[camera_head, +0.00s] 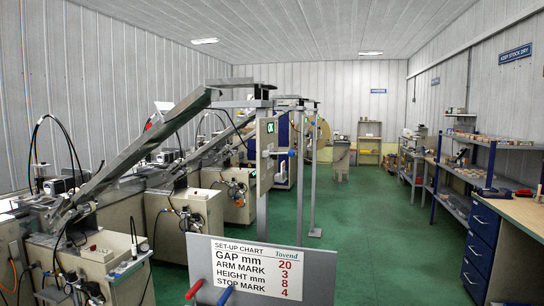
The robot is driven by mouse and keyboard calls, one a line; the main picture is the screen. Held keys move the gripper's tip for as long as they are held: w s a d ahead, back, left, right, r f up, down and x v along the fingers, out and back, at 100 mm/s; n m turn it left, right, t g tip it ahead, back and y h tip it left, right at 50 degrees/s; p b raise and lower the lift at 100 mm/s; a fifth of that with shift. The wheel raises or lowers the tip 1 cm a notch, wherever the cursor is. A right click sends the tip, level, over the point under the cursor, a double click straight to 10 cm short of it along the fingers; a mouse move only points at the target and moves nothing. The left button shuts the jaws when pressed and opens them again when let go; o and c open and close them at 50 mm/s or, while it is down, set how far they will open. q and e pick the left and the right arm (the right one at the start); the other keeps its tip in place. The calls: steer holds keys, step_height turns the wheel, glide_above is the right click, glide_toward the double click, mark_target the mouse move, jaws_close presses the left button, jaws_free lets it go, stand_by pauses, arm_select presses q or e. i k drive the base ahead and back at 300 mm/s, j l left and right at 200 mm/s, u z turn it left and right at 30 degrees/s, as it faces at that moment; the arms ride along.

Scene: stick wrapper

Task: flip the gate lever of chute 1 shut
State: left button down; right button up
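A long grey sloping chute (140,148) runs from a post at upper middle down to the nearest machine (100,265) at the left. A second sloping chute (205,150) shows behind it. I cannot read a number on either chute, so I cannot tell which is chute 1. A small red part (148,124) shows behind the near chute; I cannot tell if it is a lever. No gate lever shows clearly. Neither of my grippers is in view.
A set-up chart (255,272) stands close in front, with a red handle (194,289) and a blue handle (225,296) before it. The green floor (375,230) is an open aisle. A workbench with blue drawers (482,250) and shelves (470,175) line the right.

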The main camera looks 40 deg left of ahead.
mark_target(291, 153)
steer(key=u, duration=1.3)
